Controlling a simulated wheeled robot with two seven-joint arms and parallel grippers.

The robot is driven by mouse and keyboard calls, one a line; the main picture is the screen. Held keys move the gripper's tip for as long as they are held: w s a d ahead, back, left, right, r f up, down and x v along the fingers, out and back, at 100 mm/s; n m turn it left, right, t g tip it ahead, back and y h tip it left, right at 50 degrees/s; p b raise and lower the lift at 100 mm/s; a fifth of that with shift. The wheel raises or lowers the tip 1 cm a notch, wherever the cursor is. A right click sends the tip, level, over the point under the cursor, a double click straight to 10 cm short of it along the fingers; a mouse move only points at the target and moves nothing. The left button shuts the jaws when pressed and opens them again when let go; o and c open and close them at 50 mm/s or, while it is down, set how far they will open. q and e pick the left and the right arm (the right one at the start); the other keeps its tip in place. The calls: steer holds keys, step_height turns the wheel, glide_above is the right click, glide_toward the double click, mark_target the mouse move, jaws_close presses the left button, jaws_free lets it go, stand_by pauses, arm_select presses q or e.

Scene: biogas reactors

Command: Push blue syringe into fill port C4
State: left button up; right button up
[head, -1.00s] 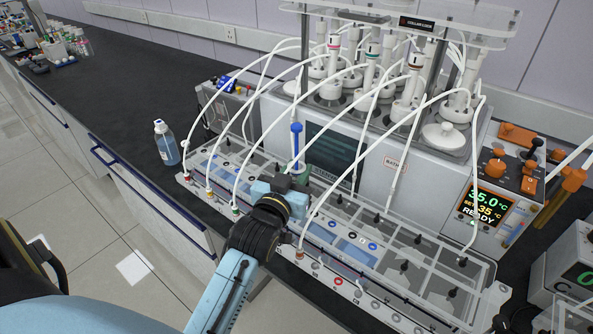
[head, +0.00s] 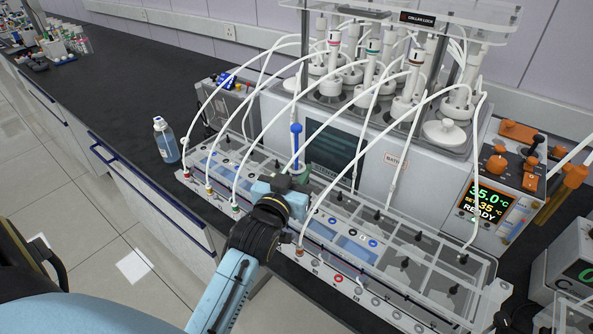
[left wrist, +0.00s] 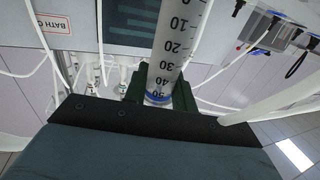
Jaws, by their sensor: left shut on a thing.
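The blue syringe (head: 296,145) stands nearly upright in the head view, its blue plunger raised above my left gripper (head: 297,180). In the left wrist view its clear graduated barrel (left wrist: 180,35) sits between the dark green fingers of the left gripper (left wrist: 160,85), which is shut on it. A blue ring shows low in the barrel. The syringe tip is hidden by the gripper and arm. The port panel (head: 352,250) runs below, with rows of small coloured ports; I cannot read which is C4. My right gripper is not in view.
White tubes (head: 262,130) arch from the reactor heads down to the panel around my left gripper. A clear-topped rack (head: 415,245) lies to the right. A wash bottle (head: 166,142) stands left of the panel. The black bench (head: 130,90) is mostly clear at left.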

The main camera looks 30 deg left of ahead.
arm_select(q)
steer(key=o, duration=1.1)
steer(key=s, duration=0.4)
steer(key=s+d, duration=0.1)
steer(key=s, duration=0.3)
steer(key=s+d, duration=0.1)
steer(key=s, duration=0.4)
steer(key=shift+s+d+b, duration=0.1)
steer(key=shift+d+b, duration=0.15)
steer(key=shift+b, duration=0.15)
